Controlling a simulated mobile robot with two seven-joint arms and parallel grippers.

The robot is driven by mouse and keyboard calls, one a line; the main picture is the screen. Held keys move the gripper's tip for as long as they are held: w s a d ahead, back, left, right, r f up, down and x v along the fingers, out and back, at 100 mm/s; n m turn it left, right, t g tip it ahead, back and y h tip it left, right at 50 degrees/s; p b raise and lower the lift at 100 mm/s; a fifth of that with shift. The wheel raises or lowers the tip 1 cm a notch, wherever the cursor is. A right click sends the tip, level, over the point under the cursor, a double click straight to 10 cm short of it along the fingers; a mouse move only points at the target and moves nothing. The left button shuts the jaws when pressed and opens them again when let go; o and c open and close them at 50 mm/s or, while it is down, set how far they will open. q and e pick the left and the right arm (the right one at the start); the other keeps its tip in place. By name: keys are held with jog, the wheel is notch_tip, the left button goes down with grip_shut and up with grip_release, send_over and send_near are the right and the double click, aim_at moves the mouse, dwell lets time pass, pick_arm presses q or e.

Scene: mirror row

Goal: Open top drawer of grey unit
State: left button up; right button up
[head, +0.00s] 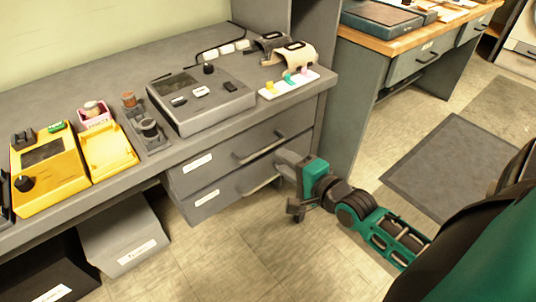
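The grey unit under the bench has two drawers with white labels and bar handles. The top drawer (212,158) looks closed, and its handle (260,150) is clear of my gripper. The lower drawer (220,194) is beneath it, with its own handle (260,186). My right gripper (288,184) is in front of the unit's right side, near the right end of the lower handle. Its two fingers are spread apart, one high and one low, with nothing visibly held. I cannot tell whether it touches the handle or drawer front. My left gripper is out of view.
The grey benchtop (120,68) carries a grey instrument (201,98), a yellow device (48,172) and a white tray (290,86). A grey bin (125,238) stands below, left of the drawers. The tiled floor (240,250) in front is clear. A wood-topped bench (400,38) stands behind right.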

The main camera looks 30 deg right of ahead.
aim_at(265, 150)
jog(key=b+x, duration=0.1)
jog(key=x, duration=0.6)
jog(key=shift+w+f+b, duration=0.1)
jog(key=shift+b, duration=0.25)
jog(key=shift+c, duration=0.5)
grip_shut()
